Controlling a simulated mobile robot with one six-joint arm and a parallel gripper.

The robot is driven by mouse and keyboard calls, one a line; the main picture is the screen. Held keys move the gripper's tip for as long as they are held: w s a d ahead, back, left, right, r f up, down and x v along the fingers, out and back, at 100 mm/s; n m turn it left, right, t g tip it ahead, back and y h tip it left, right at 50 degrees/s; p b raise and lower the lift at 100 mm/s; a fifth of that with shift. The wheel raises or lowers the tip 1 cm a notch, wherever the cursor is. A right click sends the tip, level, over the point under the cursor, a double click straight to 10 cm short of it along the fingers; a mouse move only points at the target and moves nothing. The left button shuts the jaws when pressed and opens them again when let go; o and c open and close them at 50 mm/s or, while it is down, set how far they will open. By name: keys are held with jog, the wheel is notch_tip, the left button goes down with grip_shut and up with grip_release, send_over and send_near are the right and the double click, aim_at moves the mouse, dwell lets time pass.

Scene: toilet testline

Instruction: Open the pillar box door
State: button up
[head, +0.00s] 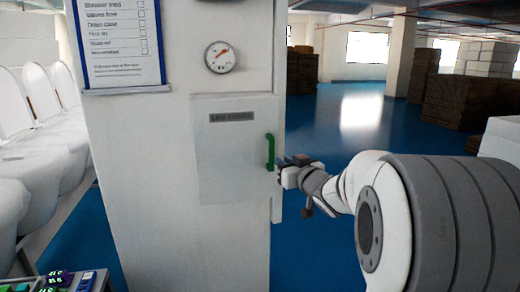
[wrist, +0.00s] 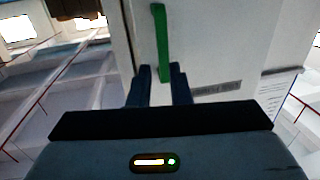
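The pillar box door (head: 232,165) is a pale panel on the white pillar, with a grey label strip. It looks closed, about flush with the pillar face. Its green upright handle (head: 270,151) is on the door's right edge; it also shows in the wrist view (wrist: 160,40). My gripper (head: 284,165) is at the handle's lower right in the head view. In the wrist view my gripper's two dark fingers (wrist: 161,78) are apart, with the handle's near end in line with the gap between them. I cannot tell whether they touch it.
A round gauge (head: 220,57) and a blue-framed checklist (head: 118,42) are on the pillar above the door. White toilets (head: 45,130) stand in a row at left. A panel with coloured buttons (head: 60,282) is at lower left. Blue floor (head: 330,120) is open behind, with stacked boxes (head: 455,100) at right.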

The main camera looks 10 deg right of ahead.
aim_at(271, 166)
jog(key=w, duration=0.2)
jog(key=w+a+p, duration=0.1)
jog(key=w, duration=0.5)
jog(key=shift+a+r+p, duration=0.2)
jog(key=shift+a+p, duration=0.15)
jog(key=shift+s, duration=0.1)
jog(key=shift+c, duration=0.2)
grip_shut()
